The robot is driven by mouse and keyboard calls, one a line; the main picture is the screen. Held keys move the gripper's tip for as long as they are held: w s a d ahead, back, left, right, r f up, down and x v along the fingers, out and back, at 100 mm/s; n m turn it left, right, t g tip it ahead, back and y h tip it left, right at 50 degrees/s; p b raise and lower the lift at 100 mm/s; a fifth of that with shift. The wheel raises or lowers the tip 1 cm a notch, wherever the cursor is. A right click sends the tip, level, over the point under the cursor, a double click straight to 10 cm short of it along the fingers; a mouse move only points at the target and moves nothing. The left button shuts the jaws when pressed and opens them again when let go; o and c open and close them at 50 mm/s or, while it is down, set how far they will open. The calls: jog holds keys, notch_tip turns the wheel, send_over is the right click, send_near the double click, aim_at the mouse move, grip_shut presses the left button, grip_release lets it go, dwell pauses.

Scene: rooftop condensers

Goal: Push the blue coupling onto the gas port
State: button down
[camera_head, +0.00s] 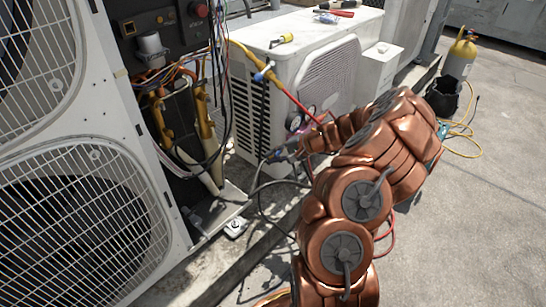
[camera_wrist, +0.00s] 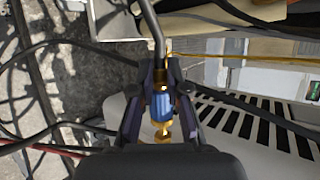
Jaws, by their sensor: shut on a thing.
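My gripper (camera_wrist: 160,92) is shut on the blue coupling (camera_wrist: 160,107), with one dark finger on each side of it. The coupling has a brass end (camera_wrist: 161,135) toward my palm. At its far end is a brass fitting (camera_wrist: 164,77), in line with a bent grey pipe (camera_wrist: 154,27). I cannot tell whether this fitting is the gas port, or how far the coupling sits on it. In the head view my gripper (camera_head: 277,154) is small, low beside the white condenser (camera_head: 252,122), and the coupling is hard to make out.
An open unit (camera_head: 150,100) with wires and copper pipes stands left of my gripper. Yellow and red hoses (camera_head: 292,97) hang close above it, and dark cables (camera_head: 265,207) loop below. Tools (camera_head: 327,17) lie on the condenser top. Open floor (camera_head: 480,220) lies to the right.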

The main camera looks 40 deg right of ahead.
jog(key=shift+w+d, duration=0.25)
jog(key=shift+d, duration=0.65)
dwell(1.9)
jog(key=c, duration=1.1)
grip_release()
jog(key=shift+a, duration=0.15)
jog(key=a, duration=0.2)
jog(key=s+a, duration=0.1)
jog(key=a, duration=0.4)
jog(key=shift+s, duration=0.4)
jog(key=shift+r+p, duration=0.1)
jog(key=shift+p, duration=0.2)
